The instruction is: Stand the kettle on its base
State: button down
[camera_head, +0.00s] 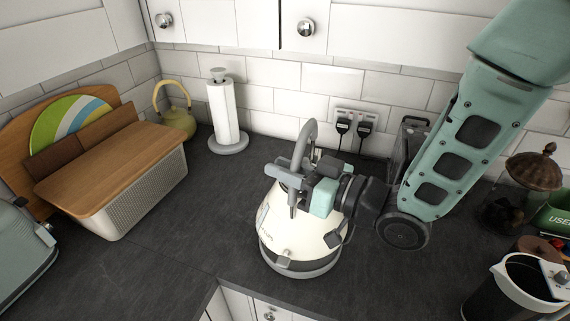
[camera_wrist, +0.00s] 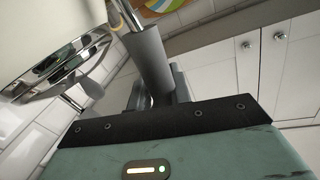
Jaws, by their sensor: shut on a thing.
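The cream kettle (camera_head: 285,238), with a grey arched handle (camera_head: 309,132), is upright in the middle of the worktop. My gripper (camera_head: 292,190) is shut on the kettle's handle, and my wrist comes in from the right. A grey round rim (camera_head: 300,272) shows directly under the kettle body; I cannot tell whether this is the base or the kettle's own foot, nor whether there is a gap. In the wrist view, the cream body and shiny lower rim of the kettle (camera_wrist: 45,70) fill the upper left. My gripper hides part of the kettle's top.
A paper towel holder (camera_head: 224,112) and a yellow kettle (camera_head: 176,115) stand at the back left. A bread bin (camera_head: 145,195) is at left. Plugs (camera_head: 343,127) are in the wall socket behind. A dark-sided jug (camera_head: 505,290) is at front right. The worktop left of the kettle is clear.

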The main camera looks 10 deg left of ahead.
aim_at(286, 210)
jog(key=shift+f+b, duration=0.75)
jog(key=shift+f, duration=0.7)
jog(key=shift+b, duration=0.5)
dwell(0.6)
jog(key=shift+f+b, duration=0.6)
dwell(0.4)
jog(key=c, duration=1.6)
grip_release()
jog(key=shift+o, duration=0.2)
jog(key=shift+f, duration=0.25)
jog(key=v, duration=0.8)
jog(key=shift+s+d+r, duration=0.15)
jog(key=shift+d+r, duration=0.1)
jog(key=shift+d, duration=0.05)
jog(key=p+v, duration=0.1)
jog(key=p, duration=0.4)
jog(key=shift+d, duration=0.3)
